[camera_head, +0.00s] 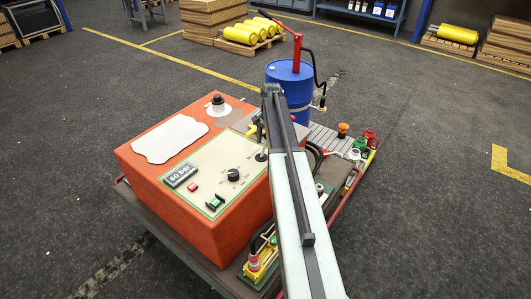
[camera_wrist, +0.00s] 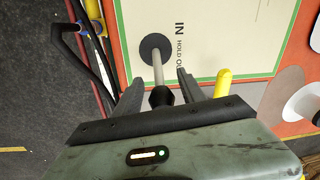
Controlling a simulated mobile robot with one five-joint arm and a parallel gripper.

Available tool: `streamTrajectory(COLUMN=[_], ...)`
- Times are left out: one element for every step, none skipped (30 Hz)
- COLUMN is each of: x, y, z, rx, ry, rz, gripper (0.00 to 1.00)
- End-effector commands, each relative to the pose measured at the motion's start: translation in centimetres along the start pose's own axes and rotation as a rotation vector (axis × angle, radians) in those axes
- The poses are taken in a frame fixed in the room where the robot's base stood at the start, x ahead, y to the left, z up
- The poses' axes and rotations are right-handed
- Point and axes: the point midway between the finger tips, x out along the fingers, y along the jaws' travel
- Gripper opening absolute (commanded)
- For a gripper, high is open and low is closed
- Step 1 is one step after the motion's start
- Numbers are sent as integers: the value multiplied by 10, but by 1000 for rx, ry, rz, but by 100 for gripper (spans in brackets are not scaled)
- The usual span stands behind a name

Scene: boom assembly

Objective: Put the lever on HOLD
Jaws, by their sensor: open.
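The lever is a grey shaft with a black knob (camera_wrist: 161,97), rising from a round black base (camera_wrist: 155,47) on the cream panel. In the head view the lever (camera_head: 261,156) stands at the panel's right edge, beside my arm. The labels IN, HOLD and a partly hidden OUT (camera_wrist: 179,45) run beside the base. The shaft leans toward my gripper in the wrist view; I cannot tell which label it matches. My gripper (camera_wrist: 158,78) is open, with one dark finger on each side of the shaft and knob. I see no clear contact. My arm hides much of the gripper in the head view.
A yellow handle (camera_wrist: 223,83) is close to my right finger. A blue drum (camera_head: 288,88) with a red pump stands behind. Open floor surrounds the cart.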

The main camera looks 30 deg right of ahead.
Motion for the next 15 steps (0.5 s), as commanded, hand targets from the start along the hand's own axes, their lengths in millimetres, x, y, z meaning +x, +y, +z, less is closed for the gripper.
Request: streamTrajectory(x=[20, 25, 30, 33, 36, 38, 38, 38, 38, 37, 36, 36, 36, 36, 35], y=[1, 1, 1, 1, 0, 0, 0, 0, 0, 0, 0, 0, 0, 0, 0], z=[0, 0, 0, 0, 0, 0, 0, 0, 0, 0, 0, 0, 0, 0, 0], rx=[0, 0, 0, 0, 0, 0, 0, 0, 0, 0, 0, 0, 0, 0, 0], ry=[0, 0, 0, 0, 0, 0, 0, 0, 0, 0, 0, 0, 0, 0, 0], rz=[0, 0, 0, 0, 0, 0, 0, 0, 0, 0, 0, 0, 0, 0, 0], gripper=[48, 48, 48, 48, 48, 48, 48, 48, 48, 48, 48, 48, 48, 48, 39])
